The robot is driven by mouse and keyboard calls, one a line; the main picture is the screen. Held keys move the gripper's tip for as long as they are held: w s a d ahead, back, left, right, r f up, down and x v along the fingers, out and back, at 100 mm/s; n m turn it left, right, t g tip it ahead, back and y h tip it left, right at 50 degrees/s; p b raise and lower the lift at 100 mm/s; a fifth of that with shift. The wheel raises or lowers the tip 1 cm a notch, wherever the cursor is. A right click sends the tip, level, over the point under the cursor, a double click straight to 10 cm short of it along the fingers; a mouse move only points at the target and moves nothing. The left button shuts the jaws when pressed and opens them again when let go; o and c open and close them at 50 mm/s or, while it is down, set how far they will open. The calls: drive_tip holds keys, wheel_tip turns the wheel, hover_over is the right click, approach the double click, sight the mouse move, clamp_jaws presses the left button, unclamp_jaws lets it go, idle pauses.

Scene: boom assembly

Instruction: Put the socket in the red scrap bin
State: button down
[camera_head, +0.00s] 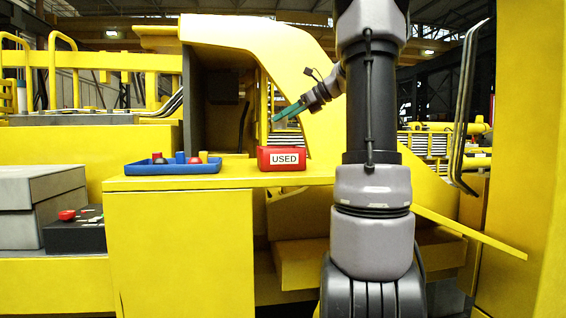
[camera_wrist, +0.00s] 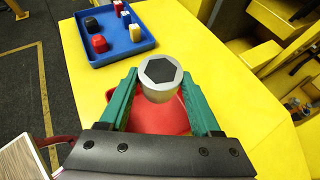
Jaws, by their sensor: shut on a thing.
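The socket (camera_wrist: 160,80) is a silver-grey cylinder with a dark hexagonal opening facing the wrist camera. My gripper (camera_head: 285,113) is shut on it, with a green finger on each side. The socket cannot be made out in the head view. The red scrap bin (camera_head: 284,159), labelled "USED", stands on the yellow table. My gripper is above the bin, apart from it, tilted down to the left. In the wrist view the red bin (camera_wrist: 158,119) shows behind and below the socket, partly hidden by the socket and my gripper.
A blue tray (camera_head: 172,168) with several small coloured parts lies left of the bin on the yellow table (camera_head: 215,182). A black control box with a red button (camera_head: 67,215) is at lower left. Yellow machine structure (camera_head: 262,50) rises behind the bin.

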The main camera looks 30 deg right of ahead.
wheel_tip(320, 180, down, 9)
drive_tip(key=shift+f, duration=0.1)
idle(0.3)
drive_tip(key=shift+f, duration=0.2)
drive_tip(key=shift+f, duration=0.35)
drive_tip(key=shift+c, duration=0.5)
unclamp_jaws()
drive_tip(key=shift+r, duration=0.1)
